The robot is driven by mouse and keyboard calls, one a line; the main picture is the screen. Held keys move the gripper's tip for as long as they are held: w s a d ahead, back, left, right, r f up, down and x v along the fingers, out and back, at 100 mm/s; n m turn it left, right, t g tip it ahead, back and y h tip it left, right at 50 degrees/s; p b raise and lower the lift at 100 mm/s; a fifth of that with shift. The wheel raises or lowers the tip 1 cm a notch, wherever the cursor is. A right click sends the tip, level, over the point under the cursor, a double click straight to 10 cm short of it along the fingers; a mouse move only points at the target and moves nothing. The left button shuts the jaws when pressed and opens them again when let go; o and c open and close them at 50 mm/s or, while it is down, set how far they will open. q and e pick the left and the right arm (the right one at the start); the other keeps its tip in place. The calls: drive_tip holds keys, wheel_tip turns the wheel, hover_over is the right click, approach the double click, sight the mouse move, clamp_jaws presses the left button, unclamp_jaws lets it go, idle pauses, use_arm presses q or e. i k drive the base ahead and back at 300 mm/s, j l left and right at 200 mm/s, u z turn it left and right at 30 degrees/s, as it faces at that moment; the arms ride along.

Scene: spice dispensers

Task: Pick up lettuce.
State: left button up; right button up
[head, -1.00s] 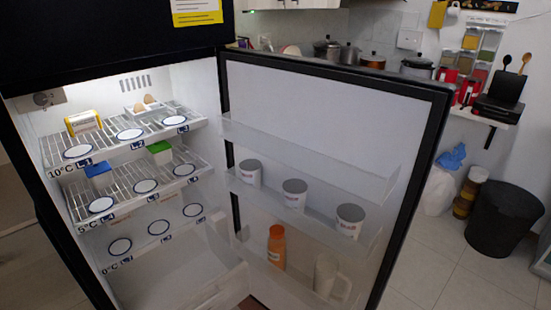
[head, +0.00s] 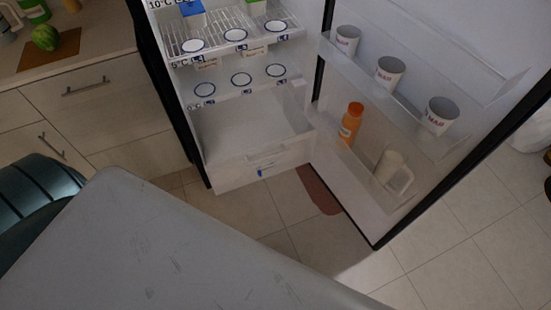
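A round green item (head: 46,37) with darker streaks rests on a brown cutting board (head: 50,54) on the counter at the upper left. It is small in the picture, and I cannot tell for sure if it is the lettuce. No other clear lettuce shows in the open fridge (head: 245,135). Neither of my grippers is in view.
The fridge door (head: 480,55) stands open to the right, with white cups (head: 390,75), an orange bottle (head: 350,122) and a pitcher (head: 388,168) on its shelves. A closed drawer (head: 265,162) is at the fridge bottom. A large grey surface (head: 170,250) fills the foreground.

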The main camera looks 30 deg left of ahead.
sight(46, 37)
drive_tip(key=u, duration=2.25)
drive_tip(key=i+z, duration=0.25)
drive_tip(key=i, duration=0.15)
drive_tip(key=i+j+z, duration=0.25)
drive_tip(key=i, duration=0.2)
